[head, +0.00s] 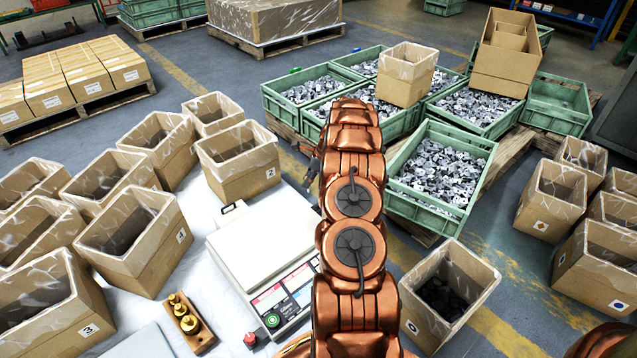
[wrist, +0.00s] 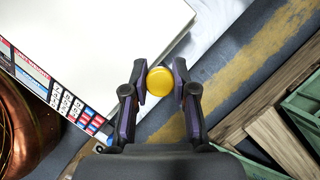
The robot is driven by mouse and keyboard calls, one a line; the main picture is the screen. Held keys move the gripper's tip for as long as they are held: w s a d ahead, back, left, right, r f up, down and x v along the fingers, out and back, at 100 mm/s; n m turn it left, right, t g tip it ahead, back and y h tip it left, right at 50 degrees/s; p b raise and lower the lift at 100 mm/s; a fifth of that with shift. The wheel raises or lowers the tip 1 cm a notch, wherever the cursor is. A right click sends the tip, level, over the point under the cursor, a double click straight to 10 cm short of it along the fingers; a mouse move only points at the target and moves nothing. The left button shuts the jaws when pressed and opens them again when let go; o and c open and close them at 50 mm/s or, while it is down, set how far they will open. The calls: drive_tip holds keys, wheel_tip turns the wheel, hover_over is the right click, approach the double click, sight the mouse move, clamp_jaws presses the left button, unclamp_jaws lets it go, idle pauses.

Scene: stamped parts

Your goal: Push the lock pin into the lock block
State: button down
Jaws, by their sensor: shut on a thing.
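My gripper (wrist: 160,70) is shut on a round yellow thing (wrist: 159,82), seen end-on between the two fingers in the wrist view. Its length and lower end are hidden, so I cannot tell whether it is the lock pin. In the head view my copper arm hides most of the gripper; a dark part of it (head: 313,172) shows left of the arm, near the scale's far right corner. I cannot make out a lock pin or a lock block in either view.
A white scale (head: 255,245) stands on the white table, with a wooden holder of brass weights (head: 188,318) left of it. Open cartons (head: 130,240) crowd the left. Green crates of metal parts (head: 440,170) stand on pallets to the right. A carton with dark parts (head: 440,295) stands right of my arm.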

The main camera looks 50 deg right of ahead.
wheel_tip(320, 180, down, 2)
drive_tip(key=s+d+m, duration=0.1)
drive_tip(key=s+d, duration=0.1)
drive_tip(key=d, duration=0.1)
drive_tip(key=b, duration=0.4)
hover_over(315, 206)
drive_tip(key=s, duration=0.1)
drive_tip(key=shift+s+d+f, duration=0.1)
drive_tip(key=shift+d+f, duration=0.1)
drive_tip(key=shift+f, duration=1.05)
drive_tip(key=shift+s+d+f, duration=0.1)
drive_tip(key=shift+d+f, duration=0.05)
drive_tip(key=shift+f, duration=1.1)
drive_tip(key=shift+w+f+p, duration=0.1)
drive_tip(key=shift+p, duration=1.2)
drive_tip(key=shift+f+p, duration=0.35)
drive_tip(key=shift+f, duration=1.65)
drive_tip(key=c, duration=0.8)
unclamp_jaws()
drive_tip(key=shift+c, duration=0.2)
drive_tip(key=v, duration=1.2)
drive_tip(key=shift+s+a, duration=0.2)
